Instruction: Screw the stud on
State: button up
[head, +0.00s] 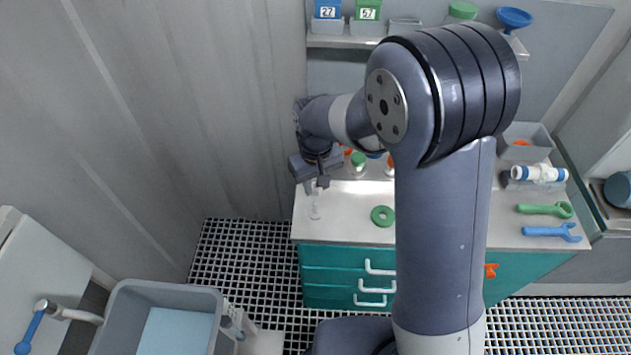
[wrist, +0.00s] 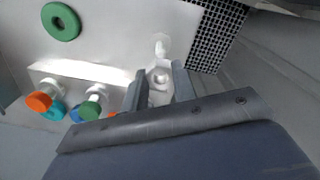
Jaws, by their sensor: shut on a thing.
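My gripper (head: 316,184) is over the left end of the bench, pointing down. In the wrist view its two fingers (wrist: 158,88) are closed around a small white piece with a hexagonal end, which looks like the stud (wrist: 158,77). Another small white piece (wrist: 162,45) shows just beyond it, near the bench edge. In the head view a pale upright piece (head: 315,211) stands on the bench below the gripper. I cannot tell whether the held piece touches it. The fingers partly hide the held piece.
A green ring (head: 382,216) lies on the bench top (head: 345,228). Small vessels with orange, green and blue caps (wrist: 90,108) stand in a row at the back. A green wrench (head: 545,210) and a blue wrench (head: 552,231) lie at the right. A grey bin (head: 125,310) is at lower left.

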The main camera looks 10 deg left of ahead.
aim_at(316, 202)
jog(key=shift+f+b, duration=2.6)
jog(key=shift+f, duration=1.15)
jog(key=m, duration=0.4)
jog(key=shift+r+m, duration=0.1)
jog(key=shift+m, duration=0.3)
jog(key=m, duration=0.5)
jog(key=shift+b, duration=0.35)
jog(key=m, duration=0.4)
jog(key=shift+m, duration=0.4)
jog(key=m, duration=0.5)
jog(key=o, duration=0.8)
jog(key=shift+d, duration=0.15)
jog(key=shift+o, duration=1.3)
